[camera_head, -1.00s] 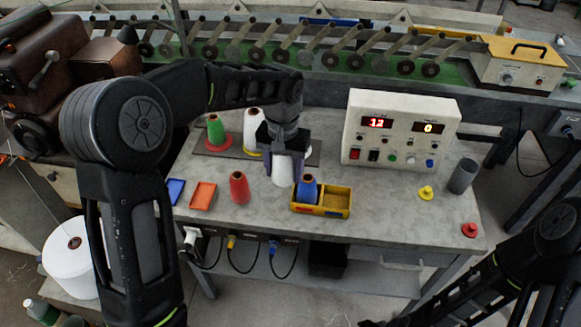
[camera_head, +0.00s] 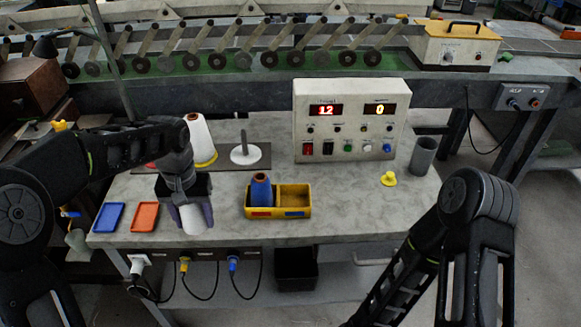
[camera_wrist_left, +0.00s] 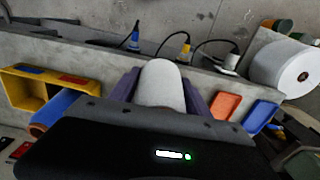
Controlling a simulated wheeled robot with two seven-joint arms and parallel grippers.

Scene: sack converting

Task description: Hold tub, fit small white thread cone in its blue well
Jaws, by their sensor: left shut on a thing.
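My left gripper (camera_head: 193,212) is shut on the small white thread cone (camera_head: 191,224), left of the tub near the table's front edge. The cone also shows between the fingers in the left wrist view (camera_wrist_left: 162,84). I cannot tell whether it touches the table. The yellow tub (camera_head: 283,214) stands on the table with two compartments, red-marked left and blue-marked right. A blue cone (camera_head: 261,190) stands in the left compartment; the right one (camera_head: 293,197) looks empty. The tub shows at left in the wrist view (camera_wrist_left: 22,90). My right gripper is out of view.
Blue tray (camera_head: 109,217) and orange tray (camera_head: 145,217) lie left of my gripper. Behind stand a larger white cone (camera_head: 200,140) and a white spindle (camera_head: 245,153). A control box (camera_head: 350,120), yellow piece (camera_head: 388,179) and grey cylinder (camera_head: 423,156) are right.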

